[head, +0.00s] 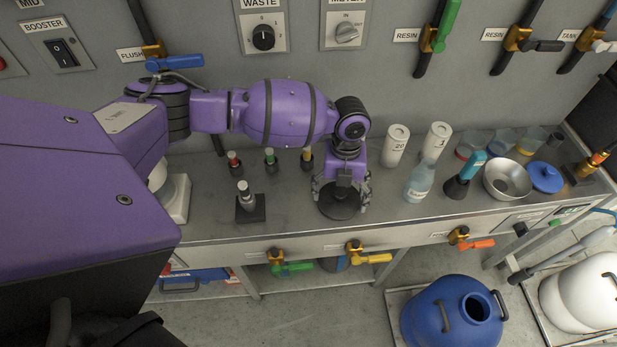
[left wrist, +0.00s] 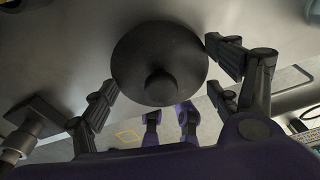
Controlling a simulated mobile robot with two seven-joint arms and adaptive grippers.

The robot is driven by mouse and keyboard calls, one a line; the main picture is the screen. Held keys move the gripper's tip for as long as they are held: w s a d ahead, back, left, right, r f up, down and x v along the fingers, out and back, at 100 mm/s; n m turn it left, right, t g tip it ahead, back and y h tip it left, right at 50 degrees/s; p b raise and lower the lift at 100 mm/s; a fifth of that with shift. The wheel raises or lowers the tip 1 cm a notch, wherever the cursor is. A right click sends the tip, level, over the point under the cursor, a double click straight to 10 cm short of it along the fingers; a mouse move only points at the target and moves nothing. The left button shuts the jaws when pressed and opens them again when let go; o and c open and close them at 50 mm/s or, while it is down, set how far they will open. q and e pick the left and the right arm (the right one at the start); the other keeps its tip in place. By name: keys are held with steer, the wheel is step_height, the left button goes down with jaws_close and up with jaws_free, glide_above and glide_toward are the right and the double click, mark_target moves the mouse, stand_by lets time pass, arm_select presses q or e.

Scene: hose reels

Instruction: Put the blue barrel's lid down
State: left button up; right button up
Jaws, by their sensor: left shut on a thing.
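The blue barrel (head: 452,315) stands on the floor in front of the bench, its round mouth open. A round black lid (head: 340,204) is at the bench top under my left gripper (head: 340,192). In the left wrist view the black lid (left wrist: 160,62) is a disc with a central knob. My right gripper is not in view.
A small black stand (head: 250,209) is left of the lid. White canisters (head: 395,145), a clear bottle (head: 419,182), a metal bowl (head: 507,180) and a blue lid-like disc (head: 545,177) are to the right. Valve handles line the bench front. A white barrel (head: 582,297) stands right of the blue one.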

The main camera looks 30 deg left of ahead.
mark_target(340, 188)
arm_select(q)
steer(key=o, duration=1.1)
steer(key=shift+w+r, duration=0.15)
steer(key=shift+r, duration=0.35)
steer(key=r, duration=0.7)
steer(key=w+r, duration=0.1)
steer(key=r, duration=0.3)
steer(key=shift+a+r, duration=0.1)
steer(key=shift+a, duration=0.15)
